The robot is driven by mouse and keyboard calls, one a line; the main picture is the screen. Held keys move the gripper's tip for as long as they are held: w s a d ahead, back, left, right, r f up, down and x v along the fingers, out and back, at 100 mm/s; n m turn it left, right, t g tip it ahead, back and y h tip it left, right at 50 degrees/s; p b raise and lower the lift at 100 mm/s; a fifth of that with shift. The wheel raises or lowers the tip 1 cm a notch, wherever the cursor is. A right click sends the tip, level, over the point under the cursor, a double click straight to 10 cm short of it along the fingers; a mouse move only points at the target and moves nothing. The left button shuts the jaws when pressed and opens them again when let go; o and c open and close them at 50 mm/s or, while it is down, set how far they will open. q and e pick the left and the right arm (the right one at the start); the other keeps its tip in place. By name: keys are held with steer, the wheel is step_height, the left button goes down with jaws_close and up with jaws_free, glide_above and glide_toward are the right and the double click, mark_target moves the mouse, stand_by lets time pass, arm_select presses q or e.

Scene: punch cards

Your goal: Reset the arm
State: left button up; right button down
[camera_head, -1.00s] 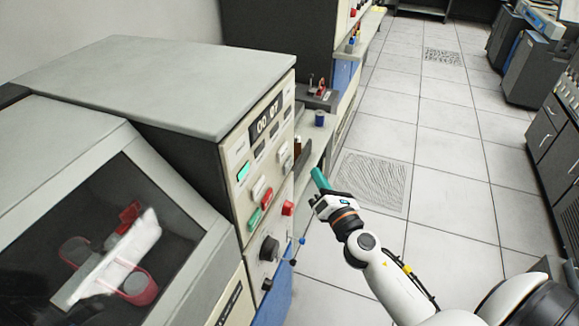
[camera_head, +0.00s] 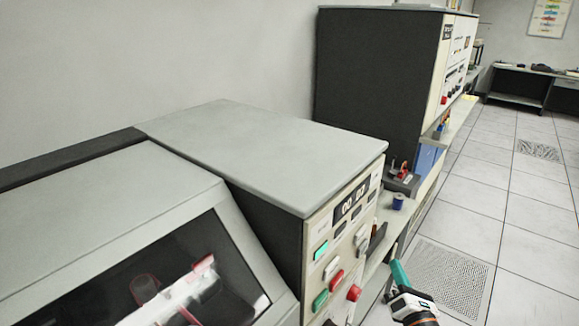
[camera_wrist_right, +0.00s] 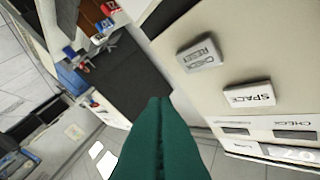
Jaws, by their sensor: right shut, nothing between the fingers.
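My right gripper (camera_head: 396,272) shows at the lower right of the head view, beside the machine's control panel (camera_head: 340,256). Its teal fingers are together, with nothing between them. In the right wrist view the shut teal fingers (camera_wrist_right: 160,140) point toward the panel, which carries a "SPACE" button (camera_wrist_right: 248,95) and a "CHECK RESET" button (camera_wrist_right: 201,54). The fingers look apart from these buttons. Most of my right arm is out of the head view. My left gripper is not in view.
The grey machine (camera_head: 262,150) with its dark window (camera_head: 110,290) fills the left. A shelf (camera_head: 372,272) with a blue spool (camera_head: 398,201) stands behind the panel. A tall dark cabinet (camera_head: 375,85) is farther back. Tiled floor (camera_head: 500,195) is open on the right.

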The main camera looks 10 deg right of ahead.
steer(key=s+a+f+m+g, duration=0.1)
steer(key=s+f+m+g, duration=0.25)
steer(key=f, duration=0.85)
steer(key=s+f+m+g, duration=0.3)
steer(key=s+f+m, duration=0.15)
steer(key=f, duration=0.85)
steer(key=s+a+f+m+g, duration=0.1)
steer(key=s+f+m+g, duration=0.3)
steer(key=f, duration=0.8)
steer(key=s+a+f+m+g, duration=0.2)
steer(key=s+f+m, duration=0.2)
steer(key=s, duration=0.6)
steer(key=s+a+f+m+g+y+b, duration=0.1)
steer(key=s+a+f+m+g, duration=0.1)
steer(key=s+f, duration=0.7)
steer(key=s+a+f+m+g, duration=0.3)
steer(key=s+f+m, duration=0.4)
steer(key=s, duration=0.4)
steer(key=shift+g+y+b, duration=0.35)
steer(key=shift+g+y, duration=0.05)
steer(key=shift+g, duration=0.15)
steer(key=shift+a+f, duration=0.1)
